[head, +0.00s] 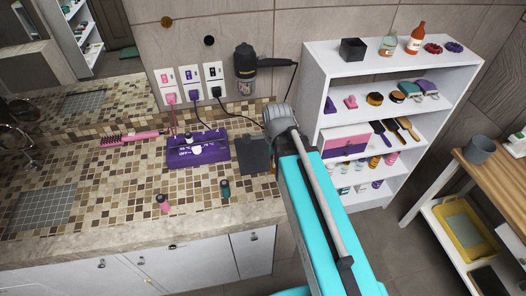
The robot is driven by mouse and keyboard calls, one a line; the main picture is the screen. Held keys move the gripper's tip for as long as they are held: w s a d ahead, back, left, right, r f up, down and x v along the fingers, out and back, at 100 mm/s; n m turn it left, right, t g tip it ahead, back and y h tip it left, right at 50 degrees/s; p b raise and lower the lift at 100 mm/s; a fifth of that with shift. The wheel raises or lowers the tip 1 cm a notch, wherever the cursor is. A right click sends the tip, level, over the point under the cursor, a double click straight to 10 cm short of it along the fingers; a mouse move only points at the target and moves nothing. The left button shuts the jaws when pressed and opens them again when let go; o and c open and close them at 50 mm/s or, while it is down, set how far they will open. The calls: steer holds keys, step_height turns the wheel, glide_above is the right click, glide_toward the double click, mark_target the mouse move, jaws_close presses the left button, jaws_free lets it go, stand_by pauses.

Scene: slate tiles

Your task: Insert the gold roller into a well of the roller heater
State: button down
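A purple case (184,160) with a few small white and dark items on its top lies on the tiled counter near the wall; it looks like the roller heater, but its wells are too small to make out. I cannot single out a gold roller for sure. Small gold-toned items (391,158) stand among others on a low shelf at the right. Two small dark-topped pieces lie on the counter's front part, one pink (165,207) and one teal (225,188). My turquoise arm crosses the middle right; my gripper cannot be made out.
A dark grey slab (255,155) is beside the purple case. A pink brush (130,138) lies left. Cords hang from wall outlets (190,83) to the counter. A white shelf unit (312,66) and a wooden cart (500,174) stand right. The counter's front middle is mostly clear.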

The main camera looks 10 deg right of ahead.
steer(key=shift+w+a+r+p, duration=0.1)
steer(key=shift+w+r+p, duration=0.1)
steer(key=shift+r+p, duration=0.5)
steer(key=r+p, duration=0.1)
steer(key=w+a+r+n+p, duration=0.2)
steer(key=r+p, duration=0.1)
steer(key=w+d+f+b, duration=0.1)
steer(key=w+f+b, duration=0.8)
steer(key=w, duration=0.4)
steer(key=shift+d, duration=0.1)
